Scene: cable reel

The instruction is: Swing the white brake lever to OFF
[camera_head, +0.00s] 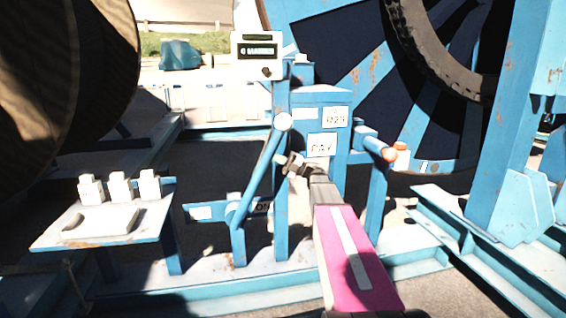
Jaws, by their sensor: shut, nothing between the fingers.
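A blue lever with a round white knob (283,121) rises from a low blue bracket (237,225) left of the control post. It leans to the right. A white label (200,213) sits left of its base, and another (262,208), partly hidden, sits right of it; I cannot read either surely. My arm reaches up from the bottom middle. My gripper (287,166) is shut and empty. In the picture it is just below and right of the knob, apart from it; the depth between them is hard to tell.
A blue post carries a white display box (257,55). A handle with an orange end (388,154) stands right of my arm. A side table (50,238) holds small white items at left. Large reels (50,90) stand left and back right. Blue rails cross the floor.

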